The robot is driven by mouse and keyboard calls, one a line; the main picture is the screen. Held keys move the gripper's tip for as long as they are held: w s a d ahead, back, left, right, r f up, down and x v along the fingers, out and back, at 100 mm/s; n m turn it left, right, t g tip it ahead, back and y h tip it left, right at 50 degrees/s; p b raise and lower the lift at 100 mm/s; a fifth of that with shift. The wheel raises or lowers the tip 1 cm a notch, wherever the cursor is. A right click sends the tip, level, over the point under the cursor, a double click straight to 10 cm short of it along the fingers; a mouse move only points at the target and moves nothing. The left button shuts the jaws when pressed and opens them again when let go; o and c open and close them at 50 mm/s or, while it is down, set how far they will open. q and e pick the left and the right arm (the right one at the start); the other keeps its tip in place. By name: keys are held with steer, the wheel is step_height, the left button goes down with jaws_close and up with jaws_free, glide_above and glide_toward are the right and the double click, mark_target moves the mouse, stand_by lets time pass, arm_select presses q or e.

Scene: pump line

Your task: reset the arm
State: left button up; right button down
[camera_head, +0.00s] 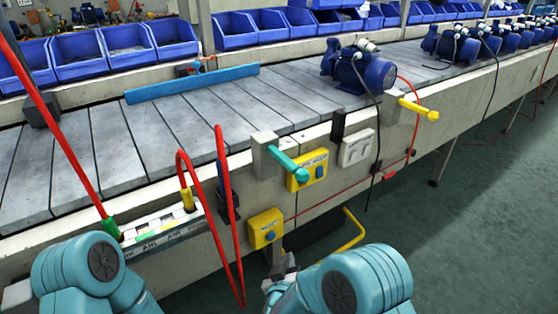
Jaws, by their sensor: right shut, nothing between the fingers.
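The conveyor (85,150) carries blue pumps (358,70) and a blue bar (192,83). Red hoses hang near a labelled air panel (160,231). A teal handle (286,162), yellow handle (418,108) and bent yellow bar (345,240) stick out. Green floor (460,230) is open at right.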

steer(key=s+d+f+m+g+h, duration=0.1)
steer(key=s+d+f+g, duration=0.1)
steer(key=d+f, duration=0.5)
steer(key=s+d+f+m+g, duration=0.2)
steer(key=d, duration=0.9)
steer(key=s+a+f+m+g+y, duration=0.1)
steer(key=s+a+f+g+y, duration=0.15)
steer(key=s, duration=0.55)
steer(key=s+a+f+m+g+y, duration=0.15)
steer(key=s+g, duration=0.25)
steer(key=s, duration=0.4)
steer(key=s+a+f+m+g+y, duration=0.1)
steer(key=s+a+f+g+y, duration=0.2)
steer(key=s, duration=0.5)
step_height(320, 180, up, 28)
steer(key=p, duration=2.7)
steer(key=shift+w+d, duration=0.25)
steer(key=shift+w, duration=0.05)
steer(key=shift+n+g, duration=0.25)
